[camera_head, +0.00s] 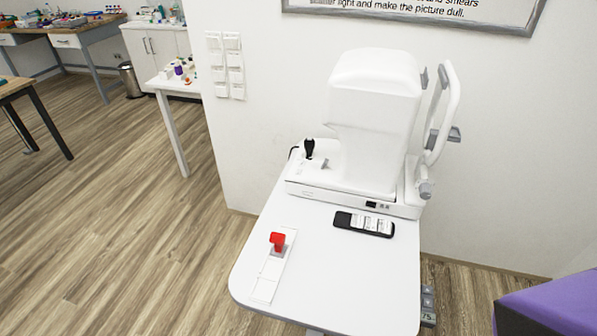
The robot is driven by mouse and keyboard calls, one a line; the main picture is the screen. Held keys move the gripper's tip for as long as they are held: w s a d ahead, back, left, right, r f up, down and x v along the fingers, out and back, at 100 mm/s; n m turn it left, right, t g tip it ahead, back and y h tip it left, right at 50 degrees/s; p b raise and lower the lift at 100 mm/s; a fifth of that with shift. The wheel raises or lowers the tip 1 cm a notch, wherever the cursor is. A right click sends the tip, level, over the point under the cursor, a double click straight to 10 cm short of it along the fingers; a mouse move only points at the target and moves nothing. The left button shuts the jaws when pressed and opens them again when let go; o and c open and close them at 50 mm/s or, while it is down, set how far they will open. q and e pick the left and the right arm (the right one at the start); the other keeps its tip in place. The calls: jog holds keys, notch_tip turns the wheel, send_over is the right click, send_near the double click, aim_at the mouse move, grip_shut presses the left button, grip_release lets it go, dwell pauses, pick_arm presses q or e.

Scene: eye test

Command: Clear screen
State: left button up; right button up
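A white eye-test machine (372,120) stands on a white table (345,285) against the wall. Its upper housing is plain white, and I cannot make out a lit screen on it. A small dark panel (371,205) is on the front of its base. A black joystick (309,148) stands at the left of the base, and a white head-and-chin rest frame (445,110) is at the right. A black device with a white label (364,224) lies on the table in front of the base. Neither of my grippers is in view.
A red block-like piece (278,241) sits on a white strip (267,279) at the table's left. A purple padded surface (555,305) is at the bottom right. Wooden floor (130,225) lies open on the left.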

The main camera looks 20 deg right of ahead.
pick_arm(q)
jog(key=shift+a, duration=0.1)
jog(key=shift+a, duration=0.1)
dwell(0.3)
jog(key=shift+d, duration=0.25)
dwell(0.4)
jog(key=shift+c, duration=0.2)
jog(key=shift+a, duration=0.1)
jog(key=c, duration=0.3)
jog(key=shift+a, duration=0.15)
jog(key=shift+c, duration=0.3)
